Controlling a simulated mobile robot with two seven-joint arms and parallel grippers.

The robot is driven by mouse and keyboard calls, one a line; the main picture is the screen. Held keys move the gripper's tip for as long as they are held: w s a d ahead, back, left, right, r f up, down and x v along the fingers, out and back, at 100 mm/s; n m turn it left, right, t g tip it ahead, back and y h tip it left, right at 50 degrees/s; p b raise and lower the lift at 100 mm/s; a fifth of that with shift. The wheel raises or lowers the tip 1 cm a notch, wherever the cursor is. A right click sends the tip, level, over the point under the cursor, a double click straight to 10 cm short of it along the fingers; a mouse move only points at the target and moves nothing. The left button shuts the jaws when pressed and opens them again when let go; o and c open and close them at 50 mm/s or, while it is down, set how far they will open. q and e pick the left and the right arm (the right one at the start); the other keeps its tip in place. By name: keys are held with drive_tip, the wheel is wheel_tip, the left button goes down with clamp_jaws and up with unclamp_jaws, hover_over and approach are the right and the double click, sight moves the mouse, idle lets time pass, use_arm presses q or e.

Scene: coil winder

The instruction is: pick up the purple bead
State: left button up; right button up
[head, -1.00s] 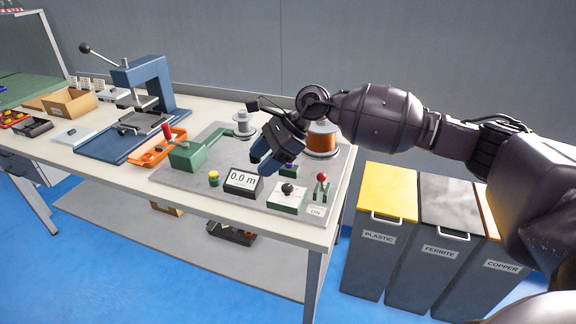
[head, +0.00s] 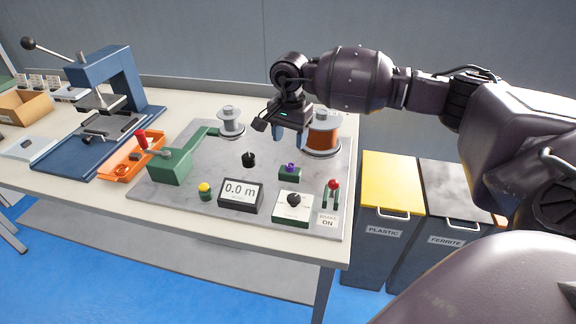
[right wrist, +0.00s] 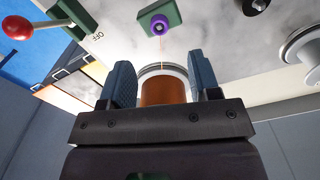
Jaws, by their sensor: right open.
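The purple bead (head: 290,167) sits on a small green block (head: 289,175) on the winder's grey plate. It also shows near the top of the right wrist view (right wrist: 160,25). My right gripper (head: 289,133) is open and empty, above the plate beyond the bead in the head view. In the right wrist view, the copper wire spool (right wrist: 162,90) shows between its two blue fingers, with the bead past the fingertips. My left gripper is not in view.
The copper spool (head: 323,131) stands right of the gripper. A black knob (head: 248,159), a 0.0 m display (head: 240,194), a red-tipped brake lever (head: 333,186) and a black dial box (head: 293,204) surround the bead. A grey spool (head: 230,119) stands further left.

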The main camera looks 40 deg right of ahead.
sight(290, 165)
wheel_tip(290, 165, down, 3)
drive_tip(key=shift+f, duration=0.65)
wheel_tip(290, 165, down, 4)
drive_tip(key=shift+f+b, duration=0.25)
drive_tip(key=shift+b, duration=0.05)
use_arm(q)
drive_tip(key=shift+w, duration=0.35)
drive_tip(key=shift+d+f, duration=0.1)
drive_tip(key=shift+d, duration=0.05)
use_arm(e)
drive_tip(key=shift+d, duration=0.1)
clamp_jaws()
drive_tip(key=shift+r, duration=0.1)
use_arm(q)
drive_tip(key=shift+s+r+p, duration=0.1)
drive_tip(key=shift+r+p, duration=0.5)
drive_tip(key=shift+p, duration=0.25)
use_arm(e)
wheel_tip(290, 165, up, 20)
